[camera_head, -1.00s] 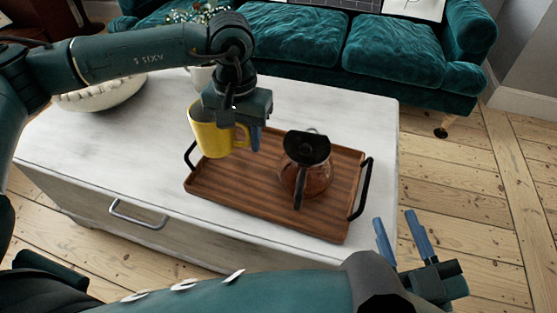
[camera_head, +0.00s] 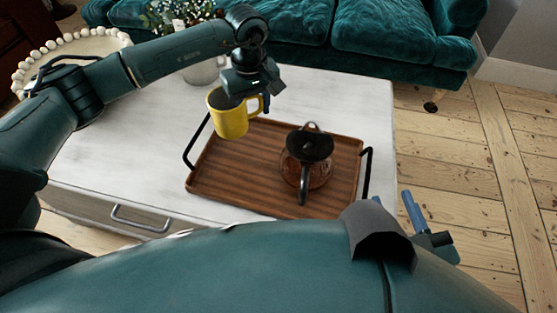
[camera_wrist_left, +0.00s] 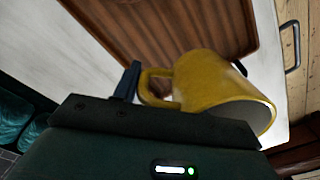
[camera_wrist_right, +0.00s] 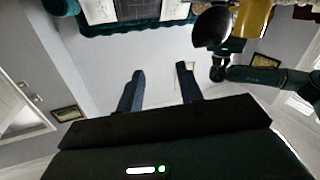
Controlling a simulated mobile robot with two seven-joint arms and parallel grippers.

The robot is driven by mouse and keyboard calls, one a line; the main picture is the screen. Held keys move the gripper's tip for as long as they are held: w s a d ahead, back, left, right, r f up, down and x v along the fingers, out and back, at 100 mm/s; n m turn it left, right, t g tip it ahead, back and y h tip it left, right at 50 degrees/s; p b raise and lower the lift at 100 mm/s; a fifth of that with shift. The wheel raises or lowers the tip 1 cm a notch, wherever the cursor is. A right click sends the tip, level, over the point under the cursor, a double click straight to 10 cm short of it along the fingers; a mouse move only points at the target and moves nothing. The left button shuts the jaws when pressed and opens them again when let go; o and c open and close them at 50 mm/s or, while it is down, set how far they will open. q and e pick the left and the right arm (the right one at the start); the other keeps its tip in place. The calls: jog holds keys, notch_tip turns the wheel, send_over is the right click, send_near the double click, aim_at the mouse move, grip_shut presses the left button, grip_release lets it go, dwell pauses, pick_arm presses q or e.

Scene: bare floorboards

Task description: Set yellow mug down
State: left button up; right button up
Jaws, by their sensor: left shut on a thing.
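The yellow mug (camera_head: 230,120) is held nearly upright by my left gripper (camera_head: 262,103), at the back left of the wooden tray (camera_head: 240,165). My left gripper is shut on the mug near its handle. In the left wrist view the mug (camera_wrist_left: 205,88) lies across the picture, with a blue finger (camera_wrist_left: 129,80) beside its handle. I cannot tell for sure whether the mug's base is clear of the surface below. My right gripper (camera_head: 413,213) is empty in front of the table's right side; its fingers (camera_wrist_right: 158,90) are apart in the right wrist view.
A glass coffee pot (camera_head: 306,165) with dark lid and handle stands on the tray's right half. The tray has black handles at both ends. A white pot with flowers (camera_head: 203,68) and a beaded bowl (camera_head: 72,50) stand behind. A teal sofa (camera_head: 400,40) is beyond the white table (camera_head: 130,150).

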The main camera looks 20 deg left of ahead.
pick_arm(q)
jog(key=shift+n, duration=0.7)
jog(key=f, duration=0.3)
jog(key=f+b, duration=0.1)
jog(key=f, duration=0.3)
jog(key=f+b, duration=0.1)
jog(key=f, duration=0.3)
jog(key=shift+w+a, duration=0.2)
jog(key=shift+w, duration=0.05)
jog(key=shift+f, duration=0.1)
pick_arm(e)
jog(key=shift+s+a+n+t+y, duration=0.25)
jog(key=shift+a+n+t+y, duration=0.25)
jog(key=shift+n+t+y, duration=0.15)
pick_arm(q)
jog(key=shift+f+b, duration=0.2)
jog(key=shift+b, duration=0.25)
jog(key=o, duration=1.4)
jog(key=shift+c, duration=0.2)
pick_arm(e)
jog(key=shift+y, duration=0.25)
pick_arm(q)
jog(key=shift+r, duration=0.1)
pick_arm(e)
jog(key=shift+r, duration=0.1)
